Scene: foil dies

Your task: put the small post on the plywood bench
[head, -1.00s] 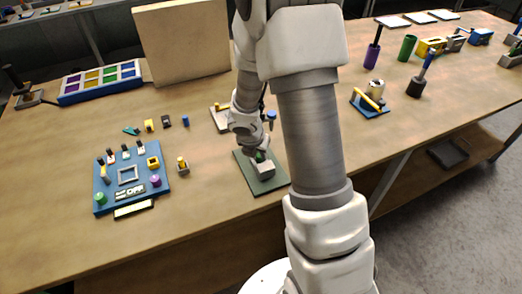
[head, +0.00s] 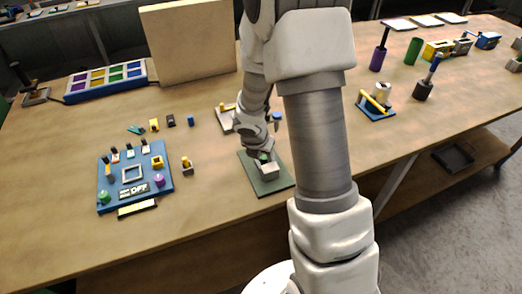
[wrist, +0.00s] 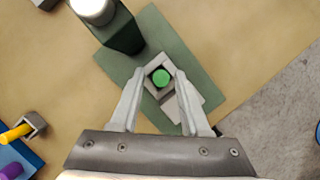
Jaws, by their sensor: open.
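The small post is most likely the round green peg (wrist: 161,78), standing in a grey square-holed block (wrist: 187,103). The block sits on a dark green plate (wrist: 182,40), which also shows in the head view (head: 280,187). My gripper (wrist: 161,75) is open, its fingers on either side of the block's socket and the peg top. I cannot tell whether they touch it. In the head view my gripper (head: 264,156) hides most of the peg. The plywood bench (head: 70,230) spreads under everything; its bare top shows around the plate.
A taller dark green block with a pale round top (wrist: 95,8) stands close by my left finger. Bare bench lies in front of the board. The bench edge is near the plate's right.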

